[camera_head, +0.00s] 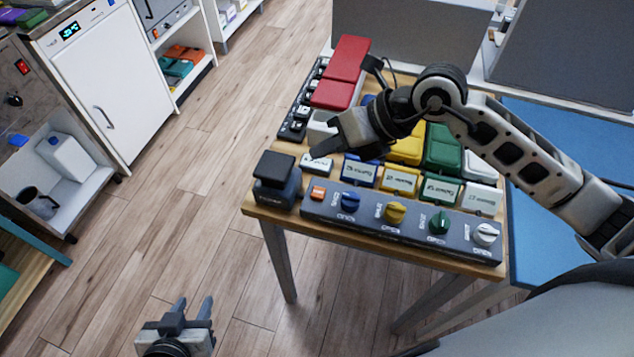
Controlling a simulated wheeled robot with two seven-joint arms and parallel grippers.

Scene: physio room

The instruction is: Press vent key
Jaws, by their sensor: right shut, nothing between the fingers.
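A row of labelled keys sits on the wooden table: a white key (317,162) at the left, then a blue key (360,171), a yellow key (400,180), a green key (440,188) and another white key (481,198). The lettering is too small to read, so I cannot tell which is the vent key. My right gripper (321,149) is shut and empty, its tips just above the left white key; contact cannot be told. It partly hides the things behind. My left gripper (193,309) is open and empty, low over the floor, left of the table.
A grey knob panel (318,207) runs along the table's front edge, with a black block (275,178) at its left. Red-topped units (346,58) and a dark strip (294,123) stand behind. A blue couch (545,250) is at the right. Floor left of the table is clear.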

